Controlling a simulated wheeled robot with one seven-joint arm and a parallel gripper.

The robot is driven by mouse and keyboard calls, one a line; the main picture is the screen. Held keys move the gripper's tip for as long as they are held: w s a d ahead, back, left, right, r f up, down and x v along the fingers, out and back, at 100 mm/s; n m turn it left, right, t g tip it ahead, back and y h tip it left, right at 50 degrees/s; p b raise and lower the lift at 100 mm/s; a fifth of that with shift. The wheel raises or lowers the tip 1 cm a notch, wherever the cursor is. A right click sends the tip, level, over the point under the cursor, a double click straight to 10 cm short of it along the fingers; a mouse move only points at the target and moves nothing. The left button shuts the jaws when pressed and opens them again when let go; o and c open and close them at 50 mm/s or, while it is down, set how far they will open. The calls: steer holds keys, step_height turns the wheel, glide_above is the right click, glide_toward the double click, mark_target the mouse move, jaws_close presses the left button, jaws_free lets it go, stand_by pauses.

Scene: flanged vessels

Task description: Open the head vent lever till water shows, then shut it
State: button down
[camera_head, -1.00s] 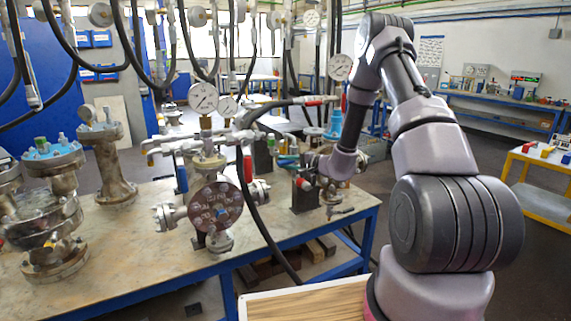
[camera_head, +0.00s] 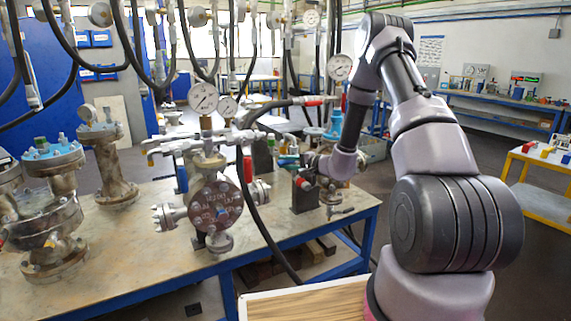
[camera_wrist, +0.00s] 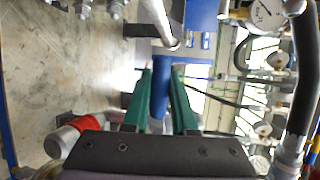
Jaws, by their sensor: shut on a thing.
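The vessel's round bolted flange (camera_head: 216,206) faces me on the bench, with a pressure gauge (camera_head: 203,97) above it and pale pipework (camera_head: 180,145) across its top. My gripper (camera_head: 286,160) is at the right end of this pipework. In the wrist view its two green fingers (camera_wrist: 162,72) stand either side of a blue sleeve-like handle (camera_wrist: 163,105), which looks like the vent lever, and are shut on it. The lever's pivot and outlet are hidden in the head view by my gripper and arm. I see no water.
A black hose (camera_head: 254,205) hangs down in front of the bench (camera_head: 130,245), just left of my gripper. A red handle (camera_wrist: 75,128) is close by in the wrist view. Another flanged vessel (camera_head: 50,225) stands at left; more hoses hang overhead.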

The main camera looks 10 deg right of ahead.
stand_by(0.8)
steer(key=r+m+y, duration=0.1)
steer(key=m, duration=0.1)
steer(key=d+r+m+t+y, duration=0.1)
steer(key=r+m, duration=0.1)
steer(key=shift+w, duration=0.1)
steer(key=m, duration=0.1)
steer(key=d+r+m+t, duration=0.1)
steer(key=m, duration=0.1)
steer(key=r+m+t, duration=0.1)
steer(key=m, duration=0.1)
steer(key=shift+w+d+r+y, duration=0.1)
steer(key=shift+w+d+y, duration=0.2)
steer(key=shift+y, duration=0.1)
steer(key=shift+w+d+r+m+t+h, duration=0.35)
steer(key=shift+d+m+t, duration=0.4)
steer(key=shift+m, duration=1)
steer(key=shift+w+d+r+m+t+h, duration=0.15)
steer(key=shift+d+m+t+h, duration=0.45)
steer(key=shift+m, duration=1.1)
steer(key=shift+w+d+r+m+t+h, duration=0.15)
steer(key=shift+d+r+m+t+h, duration=0.15)
steer(key=shift+d+m+t, duration=1.05)
steer(key=shift+a+m+g, duration=0.3)
steer(key=shift+a+m, duration=0.2)
steer(key=c, duration=0.7)
jaws_free()
